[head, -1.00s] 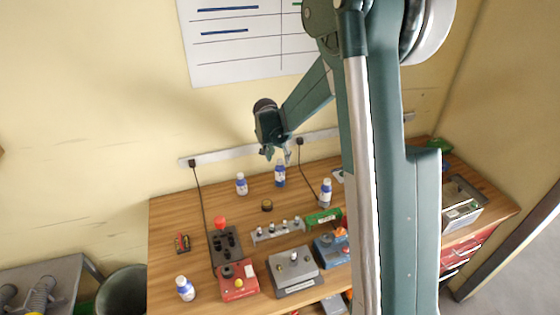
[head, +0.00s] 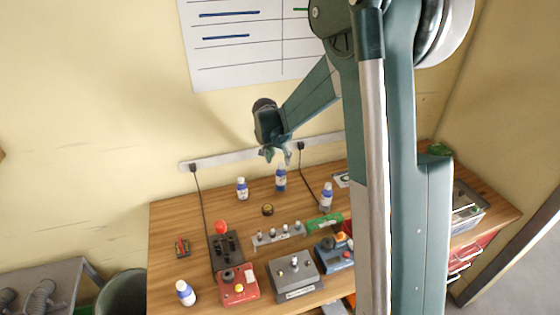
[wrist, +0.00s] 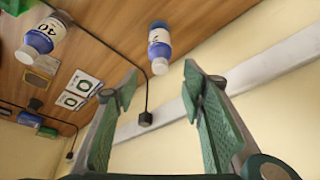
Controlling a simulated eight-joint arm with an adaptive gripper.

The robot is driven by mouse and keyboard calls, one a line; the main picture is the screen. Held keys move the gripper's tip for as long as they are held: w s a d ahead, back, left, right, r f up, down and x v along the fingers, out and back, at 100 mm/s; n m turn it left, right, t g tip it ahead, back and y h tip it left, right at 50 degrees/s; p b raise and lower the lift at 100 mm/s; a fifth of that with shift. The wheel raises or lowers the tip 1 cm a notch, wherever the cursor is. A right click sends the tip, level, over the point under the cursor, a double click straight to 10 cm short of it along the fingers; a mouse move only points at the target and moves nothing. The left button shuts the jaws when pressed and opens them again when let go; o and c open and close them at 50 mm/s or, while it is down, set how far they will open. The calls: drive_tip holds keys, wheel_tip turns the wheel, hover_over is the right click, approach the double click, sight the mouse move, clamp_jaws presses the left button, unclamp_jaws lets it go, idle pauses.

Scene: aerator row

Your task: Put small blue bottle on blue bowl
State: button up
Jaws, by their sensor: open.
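In the wrist view what looks like this bottle (wrist: 159,46) shows upside down, beyond and above the fingertips. My gripper (wrist: 160,80) is open and empty, its two green fingers apart with wall behind them. A similar bottle (head: 326,197) stands to the right and appears with a number label in the wrist view (wrist: 43,37). Others stand at the left back (head: 242,189) and left front (head: 185,292). I cannot make out a blue bowl.
A power strip (head: 225,161) runs along the wall behind the bench, with hanging cables. A dark round part (head: 267,209), a rack (head: 279,235), a red box (head: 239,285) and a grey box (head: 295,276) occupy the bench. My arm hides part of the right side.

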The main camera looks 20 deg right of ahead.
drive_tip(key=shift+r, duration=0.1)
drive_tip(key=s+a+r+n+t+y, duration=0.1)
drive_tip(key=s+a+r+n, duration=0.1)
drive_tip(key=s+r, duration=0.7)
drive_tip(key=s+a+r+n+t, duration=0.1)
drive_tip(key=s+a+r+n, duration=0.1)
drive_tip(key=s+r, duration=0.7)
drive_tip(key=s+a+n+t+y, duration=0.1)
drive_tip(key=s+a+n, duration=0.1)
drive_tip(key=s, duration=1.1)
drive_tip(key=s+a+f+n, duration=0.1)
drive_tip(key=s+a+n, duration=0.1)
drive_tip(key=s, duration=1.1)
drive_tip(key=shift+a+f+n+t+y, duration=0.3)
drive_tip(key=shift+n+t+y, duration=0.1)
drive_tip(key=shift+n, duration=0.1)
